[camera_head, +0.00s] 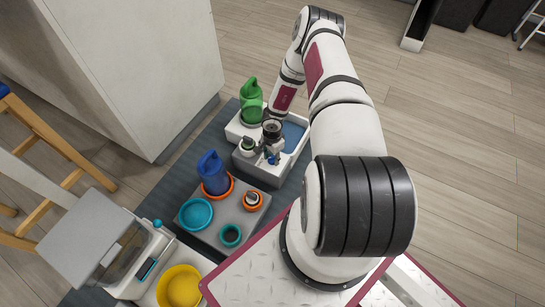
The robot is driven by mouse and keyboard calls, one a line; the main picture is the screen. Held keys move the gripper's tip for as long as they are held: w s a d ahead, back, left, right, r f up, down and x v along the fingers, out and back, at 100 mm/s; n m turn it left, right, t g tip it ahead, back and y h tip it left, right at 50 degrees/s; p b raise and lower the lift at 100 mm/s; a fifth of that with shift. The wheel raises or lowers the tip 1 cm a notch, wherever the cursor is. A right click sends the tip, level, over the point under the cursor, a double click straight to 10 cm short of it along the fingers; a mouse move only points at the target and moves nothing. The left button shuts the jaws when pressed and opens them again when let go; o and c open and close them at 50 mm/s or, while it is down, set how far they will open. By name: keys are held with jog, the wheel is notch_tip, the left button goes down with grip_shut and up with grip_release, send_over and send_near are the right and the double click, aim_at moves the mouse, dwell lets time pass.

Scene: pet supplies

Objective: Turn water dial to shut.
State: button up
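A small round dial-like part (248,146), pale and green with a dark top, is just left of the gripper. I cannot tell whether the gripper touches it or which way it is turned. A second dial-like knob with an orange ring (252,200) is on a grey unit (228,222), nearer the camera and apart from the gripper.
A green jug (251,94) stands behind the gripper, and a blue bottle (213,173) on the grey unit. Teal bowls (196,213), a yellow bowl (180,287) and an open-lidded bin (137,259) lie nearer. A pale cabinet (120,70) is left; open floor is right.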

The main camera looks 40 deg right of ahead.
aim_at(273, 157)
jog(key=o, duration=0.3)
jog(key=shift+r, duration=0.1)
notch_tip(273, 157, up, 12)
jog(key=shift+f, duration=0.1)
dwell(0.4)
dwell(0.4)
